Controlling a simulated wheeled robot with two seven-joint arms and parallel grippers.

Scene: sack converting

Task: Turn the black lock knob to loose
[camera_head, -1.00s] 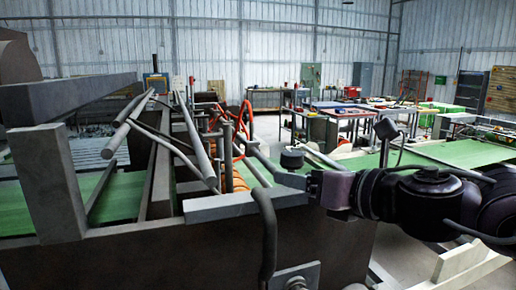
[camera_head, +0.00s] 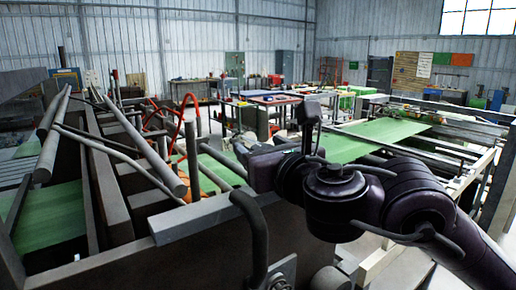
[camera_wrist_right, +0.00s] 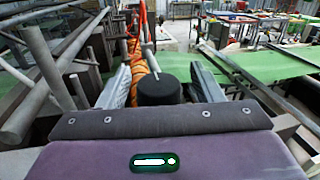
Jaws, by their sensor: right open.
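The black lock knob (camera_wrist_right: 160,90) is a short round cylinder with a pale line on its top, in the middle of the right wrist view. My right gripper (camera_wrist_right: 161,67) is open, with one grey finger on each side of the knob. Small gaps seem to show between fingers and knob, but contact is hard to judge. In the head view my right gripper (camera_head: 258,163) is at the machine's edge, and the wrist and arm hide the knob. My left gripper is not in view.
The dark machine frame (camera_head: 200,245) fills the lower left, with slanted grey bars (camera_head: 150,155) above it. A curved dark handle (camera_head: 255,230) stands in front. Orange rollers and a red hose (camera_head: 192,120) lie behind. A green belt (camera_head: 375,137) runs off at right.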

